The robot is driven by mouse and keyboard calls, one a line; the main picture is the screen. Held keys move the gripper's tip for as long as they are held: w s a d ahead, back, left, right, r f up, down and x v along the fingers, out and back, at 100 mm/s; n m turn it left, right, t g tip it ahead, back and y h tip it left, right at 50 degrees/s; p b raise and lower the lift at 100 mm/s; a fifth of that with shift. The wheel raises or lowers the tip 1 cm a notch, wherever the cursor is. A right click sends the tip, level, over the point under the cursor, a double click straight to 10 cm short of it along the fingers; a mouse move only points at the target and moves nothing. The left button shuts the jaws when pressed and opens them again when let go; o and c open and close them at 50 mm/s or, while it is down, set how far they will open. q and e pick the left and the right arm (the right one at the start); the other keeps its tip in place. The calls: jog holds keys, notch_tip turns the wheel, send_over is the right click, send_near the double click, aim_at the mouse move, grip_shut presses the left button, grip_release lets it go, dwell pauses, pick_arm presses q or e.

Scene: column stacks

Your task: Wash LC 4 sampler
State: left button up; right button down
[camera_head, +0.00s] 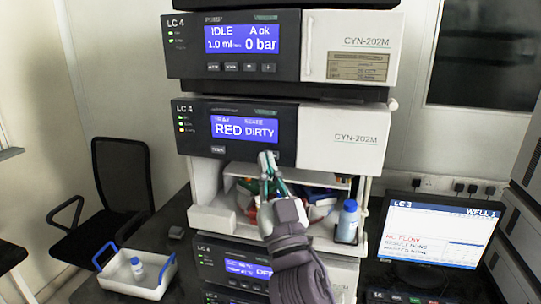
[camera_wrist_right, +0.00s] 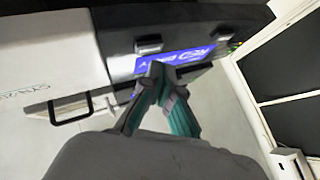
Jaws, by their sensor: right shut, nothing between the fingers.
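The LC 4 sampler (camera_head: 325,135) is the second unit down in the stack. Its blue display (camera_head: 245,129) reads RED and DIRTY. A small button (camera_head: 218,149) sits under the display's left end. My right gripper (camera_head: 267,158) is shut and empty, its fingertips at the lower right of the display, where they hide part of the panel. In the right wrist view the panel shows upside down, with the fingertips (camera_wrist_right: 163,70) over the edge of the blue display (camera_wrist_right: 178,60). I cannot tell whether they touch the panel. My left gripper is out of view.
Below the panel is an open bay with coloured items and a blue-capped bottle (camera_head: 347,221). Above is the LC 4 pump (camera_head: 350,50), showing IDLE and 0 bar. A white tray (camera_head: 150,291) with blue handles stands left; a monitor (camera_head: 432,238) stands right.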

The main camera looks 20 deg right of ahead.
dwell(0.4)
jog(key=shift+w+d, duration=0.25)
jog(key=shift+w, duration=0.1)
jog(key=shift+w+d, duration=0.25)
jog(key=shift+w, duration=0.1)
dwell(0.6)
dwell(0.4)
jog(key=shift+s+a, duration=0.5)
jog(key=shift+s, duration=0.25)
jog(key=s+a, duration=0.1)
jog(key=s, duration=0.1)
jog(key=s+a+b, duration=0.1)
jog(key=s, duration=0.1)
jog(key=shift+a, duration=0.4)
dwell(0.4)
